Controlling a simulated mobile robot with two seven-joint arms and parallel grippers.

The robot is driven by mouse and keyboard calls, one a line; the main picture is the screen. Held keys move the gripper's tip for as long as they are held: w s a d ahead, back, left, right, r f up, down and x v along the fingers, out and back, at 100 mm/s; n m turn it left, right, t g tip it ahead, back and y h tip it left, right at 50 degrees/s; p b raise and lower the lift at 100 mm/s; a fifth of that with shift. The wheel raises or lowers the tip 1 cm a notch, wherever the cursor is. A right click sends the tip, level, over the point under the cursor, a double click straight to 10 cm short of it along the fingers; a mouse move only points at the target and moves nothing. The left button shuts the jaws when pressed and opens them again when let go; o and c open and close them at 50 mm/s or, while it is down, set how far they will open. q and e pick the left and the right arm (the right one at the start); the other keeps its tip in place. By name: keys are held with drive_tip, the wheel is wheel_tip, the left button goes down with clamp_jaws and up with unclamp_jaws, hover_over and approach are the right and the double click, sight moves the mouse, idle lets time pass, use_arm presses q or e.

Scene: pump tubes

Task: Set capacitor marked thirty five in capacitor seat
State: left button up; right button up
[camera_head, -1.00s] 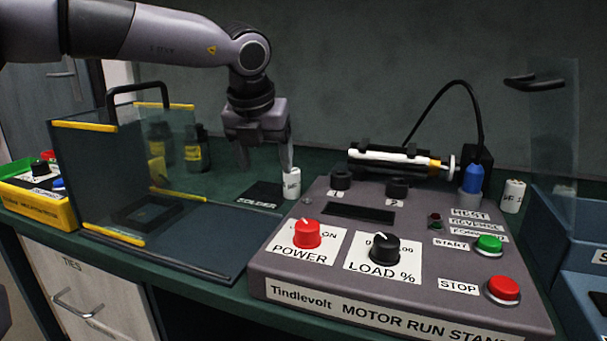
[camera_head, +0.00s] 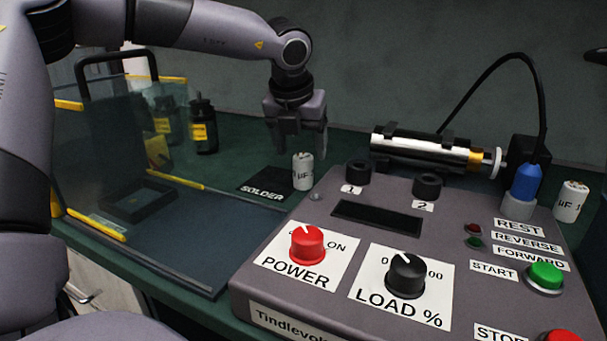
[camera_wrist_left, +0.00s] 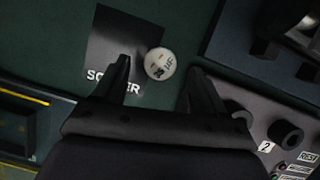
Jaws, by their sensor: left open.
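A white capacitor (camera_head: 303,172) stands upright on the green bench beside the black SOLDER mat. Its top (camera_wrist_left: 160,63) shows in the left wrist view with "µF" and a turned number that looks like 35. My left gripper (camera_head: 298,145) is open, pointing down just above this capacitor; in the left wrist view the capacitor lies between the fingertips, apart from them. A second white capacitor (camera_head: 571,201) stands right of the motor stand, its number unclear. Two black round parts, marked 1 (camera_head: 358,172) and 2 (camera_head: 427,186), sit on the stand; I cannot tell which is the capacitor seat.
The SOLDER mat (camera_head: 265,185) is bare. A clear-sided guard (camera_head: 120,150) and dark bottles (camera_head: 204,127) stand left.

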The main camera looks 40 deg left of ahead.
use_arm(q)
drive_tip(key=shift+x, duration=1.05)
drive_tip(key=shift+r, duration=0.1)
drive_tip(key=shift+c, duration=0.3)
drive_tip(key=c, duration=1.2)
